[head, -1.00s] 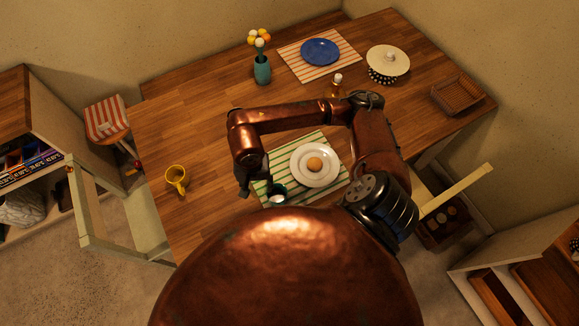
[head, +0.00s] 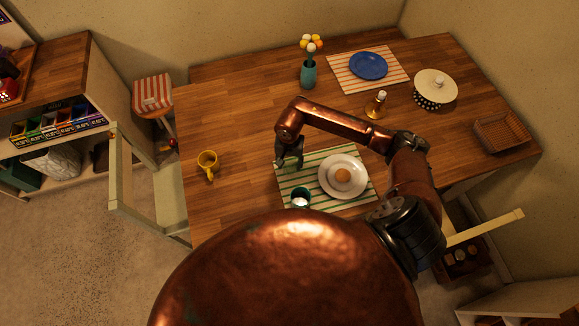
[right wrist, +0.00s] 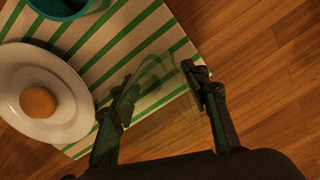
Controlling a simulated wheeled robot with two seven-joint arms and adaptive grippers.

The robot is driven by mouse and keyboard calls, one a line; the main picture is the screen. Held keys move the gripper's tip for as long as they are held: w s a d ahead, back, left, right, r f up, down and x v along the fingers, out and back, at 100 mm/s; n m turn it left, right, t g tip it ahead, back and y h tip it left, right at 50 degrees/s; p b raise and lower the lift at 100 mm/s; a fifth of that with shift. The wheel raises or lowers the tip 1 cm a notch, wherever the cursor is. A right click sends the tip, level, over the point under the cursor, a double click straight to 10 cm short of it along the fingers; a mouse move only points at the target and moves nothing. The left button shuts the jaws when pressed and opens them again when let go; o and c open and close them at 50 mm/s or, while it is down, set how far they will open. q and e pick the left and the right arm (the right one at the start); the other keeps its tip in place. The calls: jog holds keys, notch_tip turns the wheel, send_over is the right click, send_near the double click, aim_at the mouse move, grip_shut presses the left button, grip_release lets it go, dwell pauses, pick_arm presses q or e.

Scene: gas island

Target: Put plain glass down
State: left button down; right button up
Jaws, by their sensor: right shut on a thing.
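The plain glass (right wrist: 157,84) is clear and hard to see. In the right wrist view it lies between the fingers of my right gripper (right wrist: 163,88), which is shut on it. In the head view my right gripper (head: 290,162) is at the back left corner of the green-striped mat (head: 312,165). The glass shows over the mat's edge and the bare wood in the wrist view; I cannot tell whether its base touches the surface. My left gripper is not in view.
On the mat are a white plate (head: 334,190) with a round brown item and a teal cup (head: 303,191). A brown bottle (head: 376,108) and teal vase (head: 308,74) stand behind.

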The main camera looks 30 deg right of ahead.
notch_tip(320, 180, down, 2)
jog(key=shift+s+a+f, duration=0.1)
jog(key=shift+f, duration=0.15)
jog(key=shift+f, duration=0.15)
jog(key=o, duration=1.3)
jog(key=shift+r, duration=0.25)
notch_tip(320, 180, up, 12)
jog(key=shift+b, duration=0.35)
